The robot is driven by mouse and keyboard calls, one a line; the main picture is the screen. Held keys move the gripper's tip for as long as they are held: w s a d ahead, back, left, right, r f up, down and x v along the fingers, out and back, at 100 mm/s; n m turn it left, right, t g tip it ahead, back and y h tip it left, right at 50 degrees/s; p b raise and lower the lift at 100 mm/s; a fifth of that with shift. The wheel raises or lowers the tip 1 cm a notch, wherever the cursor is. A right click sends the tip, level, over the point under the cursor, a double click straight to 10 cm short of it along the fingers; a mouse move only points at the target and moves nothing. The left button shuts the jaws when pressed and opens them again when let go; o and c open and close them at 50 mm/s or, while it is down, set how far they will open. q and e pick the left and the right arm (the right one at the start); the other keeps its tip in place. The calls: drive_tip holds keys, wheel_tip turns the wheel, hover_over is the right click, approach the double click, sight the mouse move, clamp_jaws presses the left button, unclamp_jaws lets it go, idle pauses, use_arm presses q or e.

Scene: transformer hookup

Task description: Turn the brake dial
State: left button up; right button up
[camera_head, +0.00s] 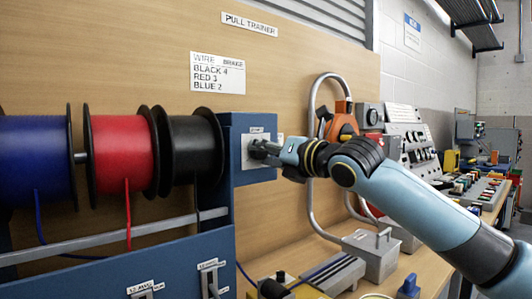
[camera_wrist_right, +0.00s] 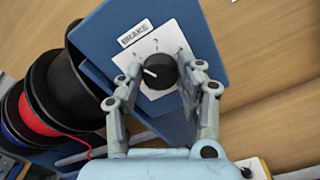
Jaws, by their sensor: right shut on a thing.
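The brake dial (camera_wrist_right: 161,71) is a round black knob with a white pointer line, on a white plate (camera_wrist_right: 147,48) labelled BRAKE. In the wrist view its pointer lies toward the left, and the small marks around it are too small to read. The plate sits on the blue end panel (camera_head: 234,128) of the spool rack. My right gripper (camera_head: 264,151) reaches in from the right and is shut on the dial, one finger on each side. In the head view the fingers mostly hide the dial. My left gripper is not in view.
Blue (camera_head: 35,150), red (camera_head: 122,150) and black (camera_head: 192,145) wire spools hang left of the panel. A sign (camera_head: 217,73) lists WIRE BRAKE: BLACK 4, RED 3, BLUE 2. A grey curved tube (camera_head: 311,120), a grey box (camera_head: 371,256) and control consoles (camera_head: 407,135) stand to the right.

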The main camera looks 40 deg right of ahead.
drive_tip(key=shift+f, duration=0.2)
drive_tip(key=o, duration=1.1)
drive_tip(key=shift+o, duration=0.2)
drive_tip(key=shift+r, duration=0.1)
drive_tip(key=s, duration=0.7)
drive_tip(key=shift+s+d, duration=0.25)
drive_tip(key=shift+d, duration=0.05)
